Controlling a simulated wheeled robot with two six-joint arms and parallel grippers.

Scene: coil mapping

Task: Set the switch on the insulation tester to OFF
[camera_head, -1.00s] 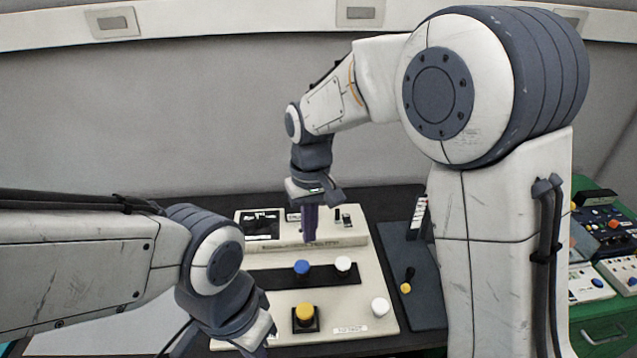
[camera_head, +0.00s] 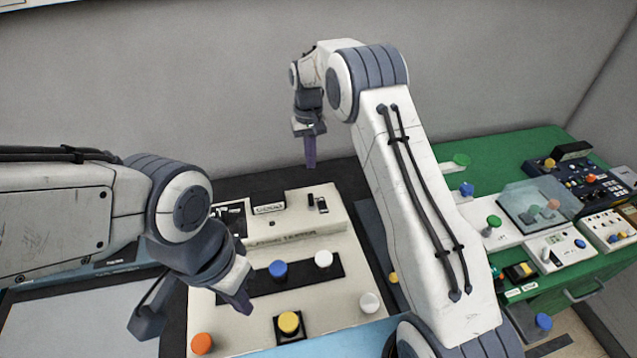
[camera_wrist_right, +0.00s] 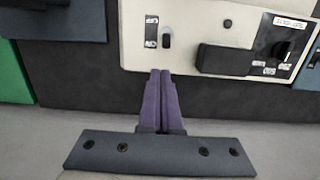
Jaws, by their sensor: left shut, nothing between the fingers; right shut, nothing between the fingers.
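A cream console (camera_head: 330,270) lies on the dark bench in the head view. Its rear raised part has a small slider-like switch (camera_head: 311,199) beside a black label plate (camera_head: 322,205); both also show in the wrist view. A black dial with a knob (camera_wrist_right: 283,48) and white labels is at the other end. My right gripper (camera_head: 310,166) is shut and empty, above and behind the console's rear edge. My left gripper (camera_head: 246,308) is shut and empty over the console's left front.
Blue (camera_head: 278,269), white (camera_head: 324,258), yellow (camera_head: 289,323) and orange (camera_head: 202,344) knobs stand up from the console. A black box (camera_wrist_right: 225,60) is on its rear edge. A green bench (camera_head: 420,150) with several panels is at right.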

